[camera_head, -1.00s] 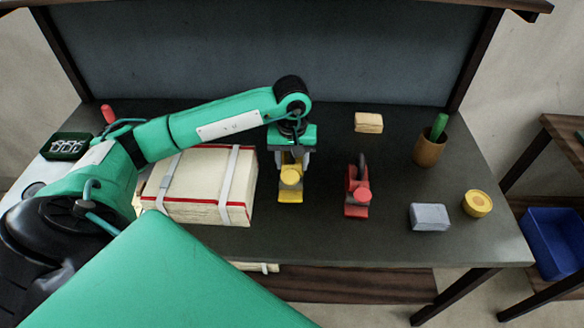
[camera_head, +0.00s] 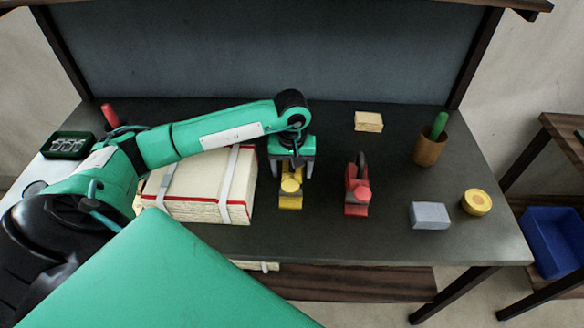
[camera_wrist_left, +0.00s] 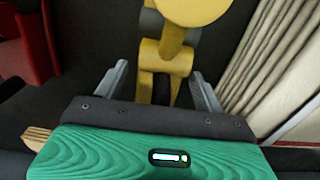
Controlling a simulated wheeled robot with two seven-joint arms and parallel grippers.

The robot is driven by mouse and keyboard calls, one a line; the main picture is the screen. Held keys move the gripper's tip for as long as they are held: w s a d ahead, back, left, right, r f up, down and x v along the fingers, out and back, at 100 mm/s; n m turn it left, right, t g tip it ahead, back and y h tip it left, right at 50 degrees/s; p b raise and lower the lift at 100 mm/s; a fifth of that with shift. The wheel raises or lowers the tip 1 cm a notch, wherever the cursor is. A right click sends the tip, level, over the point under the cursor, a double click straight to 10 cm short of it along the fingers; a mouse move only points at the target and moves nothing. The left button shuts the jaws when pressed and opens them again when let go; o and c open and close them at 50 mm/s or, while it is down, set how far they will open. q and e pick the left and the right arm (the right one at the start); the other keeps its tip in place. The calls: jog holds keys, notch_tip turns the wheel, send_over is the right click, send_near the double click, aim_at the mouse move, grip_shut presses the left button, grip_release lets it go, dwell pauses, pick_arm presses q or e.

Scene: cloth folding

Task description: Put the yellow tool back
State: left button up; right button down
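The yellow tool (camera_head: 290,199) stands on the dark table, right of the big strapped book-like bundle. It has a round yellow knob and shows large in the left wrist view (camera_wrist_left: 172,48). My left gripper (camera_head: 292,173) is above the rear part of the tool and partly hides it. In the left wrist view its two grey fingers (camera_wrist_left: 160,88) are spread on either side of the tool, with gaps between them and the yellow body. My right gripper is not in view.
A red tool (camera_head: 357,192) stands to the right of the yellow one. The strapped bundle (camera_head: 200,190) is close on the left. A wooden block (camera_head: 368,122), a grey block (camera_head: 429,215), a round yellow tin (camera_head: 476,203) and a cup (camera_head: 429,151) stand further right.

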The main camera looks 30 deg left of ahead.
pick_arm(q)
jog(key=shift+r, duration=0.2)
notch_tip(320, 180, up, 2)
jog(key=shift+r, duration=0.2)
notch_tip(320, 180, up, 4)
jog(key=shift+f+b, duration=0.2)
jog(key=shift+b, duration=0.25)
notch_tip(320, 180, up, 4)
jog(key=shift+r, duration=0.1)
jog(key=shift+r+b, duration=0.3)
jog(key=shift+r, duration=0.55)
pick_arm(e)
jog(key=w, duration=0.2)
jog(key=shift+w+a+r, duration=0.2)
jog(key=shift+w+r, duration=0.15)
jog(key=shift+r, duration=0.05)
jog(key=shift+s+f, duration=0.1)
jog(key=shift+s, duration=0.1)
